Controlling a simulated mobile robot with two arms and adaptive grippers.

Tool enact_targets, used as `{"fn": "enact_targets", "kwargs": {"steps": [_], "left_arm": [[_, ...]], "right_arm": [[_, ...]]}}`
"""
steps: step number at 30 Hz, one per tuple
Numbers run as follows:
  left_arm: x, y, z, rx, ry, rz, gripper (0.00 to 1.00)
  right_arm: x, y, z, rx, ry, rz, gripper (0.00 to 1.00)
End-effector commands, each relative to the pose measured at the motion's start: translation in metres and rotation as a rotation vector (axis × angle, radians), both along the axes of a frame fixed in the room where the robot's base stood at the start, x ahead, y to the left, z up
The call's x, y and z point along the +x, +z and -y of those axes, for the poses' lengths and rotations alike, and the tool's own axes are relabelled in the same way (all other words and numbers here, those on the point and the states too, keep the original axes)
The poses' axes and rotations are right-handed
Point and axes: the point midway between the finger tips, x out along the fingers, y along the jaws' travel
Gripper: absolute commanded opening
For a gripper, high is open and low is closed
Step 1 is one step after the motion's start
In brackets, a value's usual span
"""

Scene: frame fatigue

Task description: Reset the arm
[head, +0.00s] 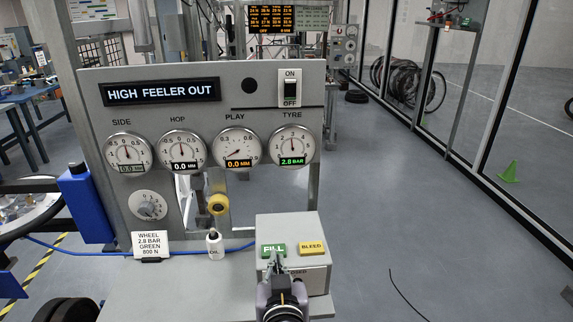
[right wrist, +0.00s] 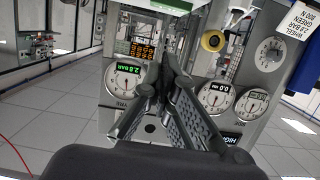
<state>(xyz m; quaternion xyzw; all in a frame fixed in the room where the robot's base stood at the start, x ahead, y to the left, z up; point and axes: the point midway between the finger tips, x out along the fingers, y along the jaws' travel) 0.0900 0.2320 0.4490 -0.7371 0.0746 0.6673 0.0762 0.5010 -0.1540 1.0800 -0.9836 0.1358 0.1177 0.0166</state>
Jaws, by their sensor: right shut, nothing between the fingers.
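My right gripper (head: 276,262) is shut and empty. In the head view its fingertips overlap the lower edge of the green FILL button (head: 273,250) on a grey box; I cannot tell whether they touch it. The yellow BLEED button (head: 312,248) is just to the right. The grey panel (head: 240,103) stands behind, its display (head: 161,92) reading HIGH FEELER OUT. The TYRE gauge (head: 291,146) shows 2.8 BAR in green. In the right wrist view the closed fingers (right wrist: 165,62) point toward the panel. My left gripper is not in view.
A yellow round knob (head: 217,205) sits below the gauges. A small oil bottle (head: 215,245) and a wheel card (head: 150,245) stand on the bench.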

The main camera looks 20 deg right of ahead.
Motion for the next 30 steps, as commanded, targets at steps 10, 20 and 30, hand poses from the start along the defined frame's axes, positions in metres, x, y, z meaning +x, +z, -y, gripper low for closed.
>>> {"fn": "enact_targets", "kwargs": {"steps": [10,20,30], "left_arm": [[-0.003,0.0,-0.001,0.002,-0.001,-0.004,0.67],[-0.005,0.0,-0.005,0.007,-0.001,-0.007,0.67],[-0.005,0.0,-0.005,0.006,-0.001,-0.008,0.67]], "right_arm": [[0.0,0.0,0.0,0.0,-0.001,-0.002,0.0],[-0.07,-0.113,0.036,0.006,0.064,-0.424,0.0],[-0.196,-0.196,0.051,0.016,0.293,-0.914,0.0]]}}
